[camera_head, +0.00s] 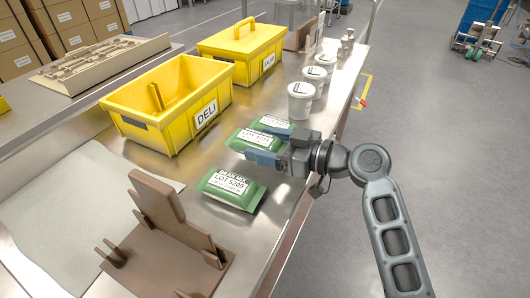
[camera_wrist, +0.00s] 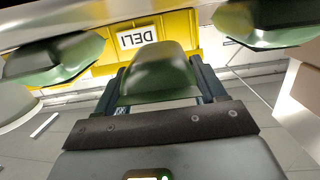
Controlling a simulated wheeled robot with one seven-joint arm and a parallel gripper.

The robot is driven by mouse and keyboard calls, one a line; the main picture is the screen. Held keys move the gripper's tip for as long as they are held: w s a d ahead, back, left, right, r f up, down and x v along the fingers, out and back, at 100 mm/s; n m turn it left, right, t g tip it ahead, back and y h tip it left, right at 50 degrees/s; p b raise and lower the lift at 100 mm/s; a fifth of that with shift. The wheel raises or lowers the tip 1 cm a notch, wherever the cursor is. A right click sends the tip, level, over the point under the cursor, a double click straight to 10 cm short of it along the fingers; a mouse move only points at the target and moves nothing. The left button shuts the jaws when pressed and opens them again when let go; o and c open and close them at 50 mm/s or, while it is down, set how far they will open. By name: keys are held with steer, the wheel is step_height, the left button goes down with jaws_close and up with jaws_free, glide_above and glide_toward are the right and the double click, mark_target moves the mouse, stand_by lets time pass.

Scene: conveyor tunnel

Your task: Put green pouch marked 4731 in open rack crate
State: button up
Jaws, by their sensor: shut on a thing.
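My gripper (camera_head: 263,146) is shut on a green pouch (camera_head: 247,141); its white label is partly covered by a finger, and I cannot read the whole lot number. The wrist view shows this pouch (camera_wrist: 160,70) between the two fingers (camera_wrist: 160,85). Whether it touches the table is unclear. A green pouch marked LOT 5209 (camera_head: 232,188) lies nearer in the head view. Another green pouch (camera_head: 274,122) shows partly behind the gripper, its marking unreadable. The open yellow crate labelled DELI (camera_head: 160,130) stands left of the gripper, and also shows in the wrist view (camera_wrist: 180,25).
A yellow crate with a closed, handled lid (camera_head: 243,42) stands behind the DELI crate. Several white cups (camera_head: 300,102) line the table's right side. A brown stand (camera_head: 165,225) is at the front. A beige tray (camera_head: 100,60) lies far left. Bare metal table (camera_head: 270,207) shows near the right edge.

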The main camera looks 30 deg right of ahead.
step_height(320, 180, down, 2)
steer(key=shift+f, duration=0.2)
steer(key=shift+w+a+f, duration=0.1)
steer(key=shift+w+f, duration=0.05)
steer(key=shift+f, duration=0.2)
steer(key=o, duration=1.6)
steer(key=shift+f, duration=0.1)
steer(key=shift+o, duration=0.2)
steer(key=shift+p, duration=0.4)
